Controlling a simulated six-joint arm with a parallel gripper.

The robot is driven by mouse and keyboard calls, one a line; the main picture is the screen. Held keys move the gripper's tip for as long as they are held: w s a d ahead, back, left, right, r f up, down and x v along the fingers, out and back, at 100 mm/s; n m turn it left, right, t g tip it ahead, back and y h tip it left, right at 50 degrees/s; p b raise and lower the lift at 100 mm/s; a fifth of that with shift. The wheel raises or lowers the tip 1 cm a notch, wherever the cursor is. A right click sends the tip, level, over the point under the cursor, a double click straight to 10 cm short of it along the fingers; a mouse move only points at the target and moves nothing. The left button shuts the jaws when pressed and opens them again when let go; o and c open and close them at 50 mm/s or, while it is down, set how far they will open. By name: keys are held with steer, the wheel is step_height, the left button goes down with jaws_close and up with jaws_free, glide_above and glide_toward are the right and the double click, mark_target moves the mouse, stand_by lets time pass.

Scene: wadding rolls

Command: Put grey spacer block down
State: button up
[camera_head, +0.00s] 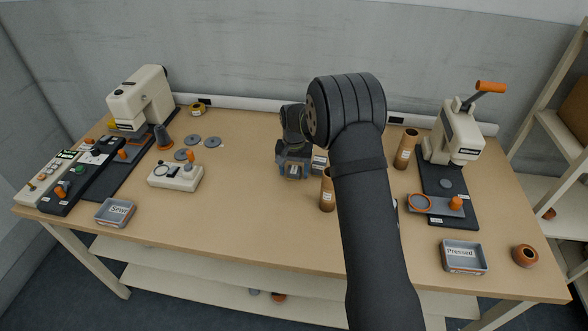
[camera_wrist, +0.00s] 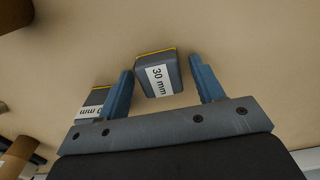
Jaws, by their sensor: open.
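A grey spacer block (camera_wrist: 158,75) with a white "30 mm" label and a yellow edge shows in the wrist view. It sits between the two blue fingers of my gripper (camera_wrist: 161,68), with gaps on both sides. In the head view my gripper (camera_head: 294,165) is low over the middle of the table, and the arm hides part of that area. A second grey block (camera_wrist: 97,97) with a partly hidden label lies just outside the left finger. It also shows in the head view (camera_head: 320,162).
A brown tube (camera_head: 327,191) stands close in front of the gripper, and another (camera_head: 405,150) stands further right. A "Sew" tray (camera_head: 116,212) is at left and a "Pressed" tray (camera_head: 463,257) at right.

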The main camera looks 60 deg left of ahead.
mark_target(294, 170)
steer(key=shift+r, duration=0.1)
steer(key=shift+o, duration=0.5)
step_height(294, 170, up, 12)
